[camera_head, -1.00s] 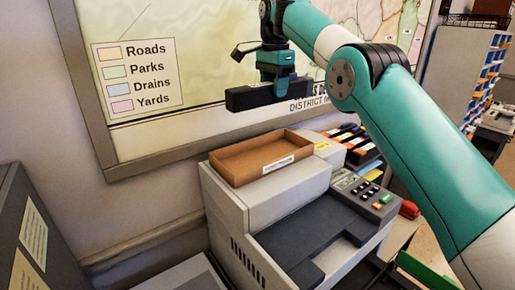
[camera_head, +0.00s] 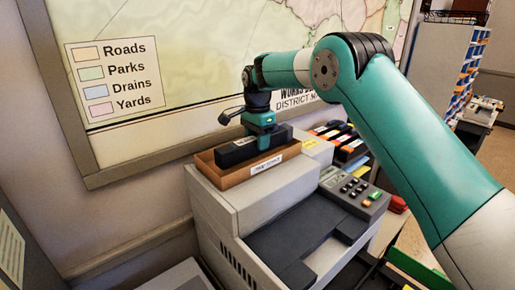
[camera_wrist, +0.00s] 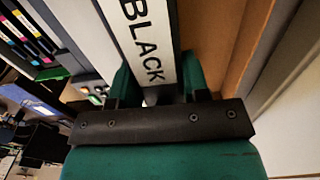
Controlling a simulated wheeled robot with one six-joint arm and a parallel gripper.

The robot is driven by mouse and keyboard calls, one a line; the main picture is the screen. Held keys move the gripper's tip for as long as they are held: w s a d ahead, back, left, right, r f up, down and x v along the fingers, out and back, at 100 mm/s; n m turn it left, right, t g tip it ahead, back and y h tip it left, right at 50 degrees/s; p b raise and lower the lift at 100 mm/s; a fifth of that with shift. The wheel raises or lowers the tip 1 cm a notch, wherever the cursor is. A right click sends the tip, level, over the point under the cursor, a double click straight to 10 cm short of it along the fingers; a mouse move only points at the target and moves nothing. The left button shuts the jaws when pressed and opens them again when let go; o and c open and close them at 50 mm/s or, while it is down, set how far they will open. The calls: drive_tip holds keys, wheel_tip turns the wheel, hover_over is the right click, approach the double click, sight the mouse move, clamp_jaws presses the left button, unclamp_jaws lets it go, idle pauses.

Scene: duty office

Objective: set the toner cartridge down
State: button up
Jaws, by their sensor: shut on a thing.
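The toner cartridge (camera_head: 236,152) is a long black block, now within the outline of the brown tray (camera_head: 210,170) on top of the printer. In the wrist view its white label (camera_wrist: 138,30) reads "BLACK". My gripper (camera_head: 264,140) is shut on the cartridge near its right part, from above. In the wrist view the fingers (camera_wrist: 155,85) stand on both sides of the cartridge. The tray's front wall, with a white label, hides the cartridge's underside, so I cannot tell whether it touches the tray's floor.
The grey printer (camera_head: 270,195) has a button panel (camera_head: 352,188) at its right. Several colour-marked cartridges (camera_head: 345,140) stand behind it at the right. A framed map (camera_head: 190,60) hangs on the wall close behind the tray.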

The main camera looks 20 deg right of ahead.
drive_tip(key=shift+f+p, duration=0.55)
drive_tip(key=shift+f, duration=1.2)
drive_tip(key=shift+f, duration=0.15)
drive_tip(key=o, duration=0.9)
wheel_tip(320, 180, up, 11)
drive_tip(key=b, duration=0.3)
drive_tip(key=shift+s+r, duration=0.1)
drive_tip(key=shift+r, duration=0.6)
drive_tip(key=s+a+r+n+y, duration=0.1)
drive_tip(key=s+a+r+n, duration=0.1)
drive_tip(key=s+n, duration=0.6)
drive_tip(key=s+a+r+n+y, duration=0.15)
drive_tip(key=s+n, duration=0.25)
drive_tip(key=s, duration=0.8)
drive_tip(key=s+a+f+n+y, duration=0.1)
drive_tip(key=s+f+n, duration=0.2)
drive_tip(key=s, duration=0.8)
drive_tip(key=s+a+f+n, duration=0.1)
drive_tip(key=s+f+n, duration=0.2)
drive_tip(key=s, duration=0.8)
drive_tip(key=n, duration=0.2)
drive_tip(key=shift+a+n+y, duration=0.2)
drive_tip(key=shift+n+y, duration=0.15)
drive_tip(key=shift+n, duration=0.05)
